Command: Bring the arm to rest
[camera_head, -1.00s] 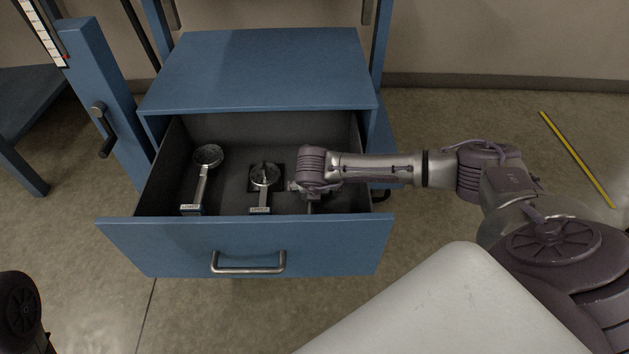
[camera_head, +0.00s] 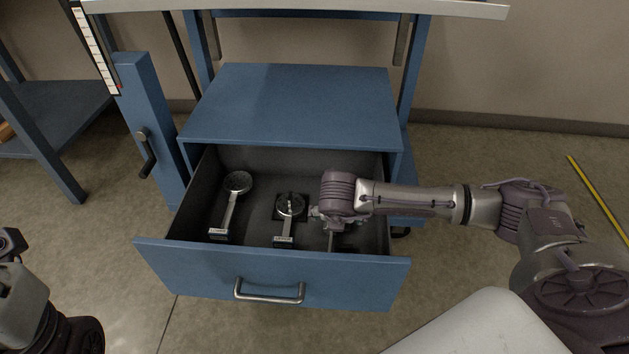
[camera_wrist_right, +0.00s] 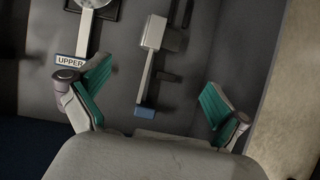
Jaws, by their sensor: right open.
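My right arm reaches in from the right in the head view, and its wrist (camera_head: 343,192) is over the right part of an open blue drawer (camera_head: 190,262). The right gripper (camera_wrist_right: 155,98) shows in the wrist view with its green-padded fingers wide apart and nothing held. Between and beyond the fingers, a bar tool with a pale block and a blue end (camera_wrist_right: 145,110) lies on the drawer floor. Part of my left arm (camera_head: 30,305) shows at the lower left; its gripper is not seen.
Two round-headed holders, a left one (camera_head: 238,184) and a middle one (camera_head: 290,206), lie in the drawer. The wrist view shows an "UPPER" label (camera_wrist_right: 70,61). A blue cabinet top (camera_head: 290,105) and a pale table edge (camera_head: 300,7) are above. Floor (camera_head: 480,260) is open at right.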

